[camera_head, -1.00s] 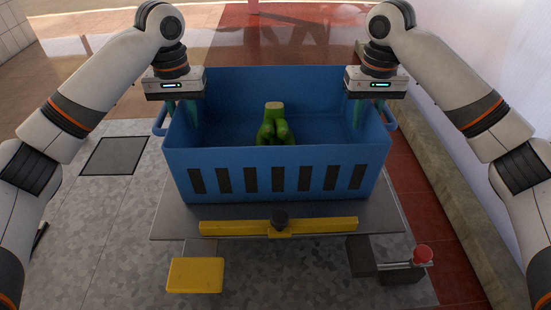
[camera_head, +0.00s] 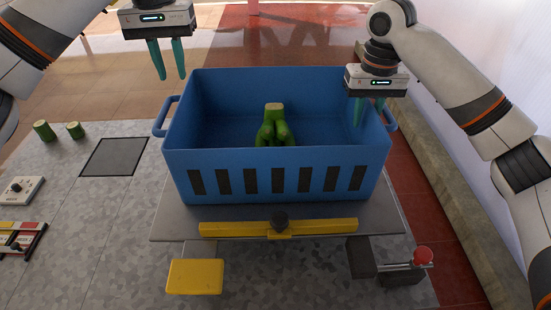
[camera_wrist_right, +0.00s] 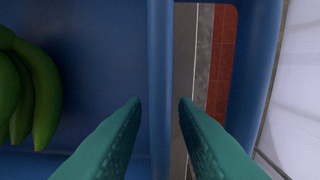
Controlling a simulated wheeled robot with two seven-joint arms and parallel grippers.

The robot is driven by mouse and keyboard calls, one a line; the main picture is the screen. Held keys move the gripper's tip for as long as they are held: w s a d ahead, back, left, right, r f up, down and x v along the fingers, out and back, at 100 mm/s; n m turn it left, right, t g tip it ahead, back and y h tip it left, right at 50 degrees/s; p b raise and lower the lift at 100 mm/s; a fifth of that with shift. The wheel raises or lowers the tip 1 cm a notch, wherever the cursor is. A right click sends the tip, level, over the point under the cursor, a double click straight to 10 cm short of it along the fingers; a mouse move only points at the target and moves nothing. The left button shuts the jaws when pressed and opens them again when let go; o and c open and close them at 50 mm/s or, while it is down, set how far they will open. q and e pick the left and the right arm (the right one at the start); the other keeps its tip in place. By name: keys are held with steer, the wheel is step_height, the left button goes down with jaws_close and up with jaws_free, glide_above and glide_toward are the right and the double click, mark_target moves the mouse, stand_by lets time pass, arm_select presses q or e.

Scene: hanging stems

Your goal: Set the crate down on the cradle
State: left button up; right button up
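The blue crate (camera_head: 275,175) sits level on the grey plate of the cradle (camera_head: 395,222), behind its yellow front bar (camera_head: 325,225). A bunch of green bananas (camera_head: 272,132) lies inside the crate. My left gripper (camera_head: 172,79) is open and empty, raised above and apart from the crate's left rear side. My right gripper (camera_head: 367,118) is at the crate's right wall. In the right wrist view its fingers (camera_wrist_right: 160,102) stand open on either side of the wall, with small gaps showing. The bananas (camera_wrist_right: 30,95) show there at the left.
A yellow pad (camera_head: 195,276) and a red knob on a lever (camera_head: 422,255) are in front of the cradle. Two green stem pieces (camera_head: 58,130), a dark floor square (camera_head: 114,156) and a small control box (camera_head: 22,189) are at left. A low kerb (camera_head: 440,180) runs along the right.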

step_height(320, 180, up, 11)
steer(key=shift+r, duration=0.2)
stand_by(0.3)
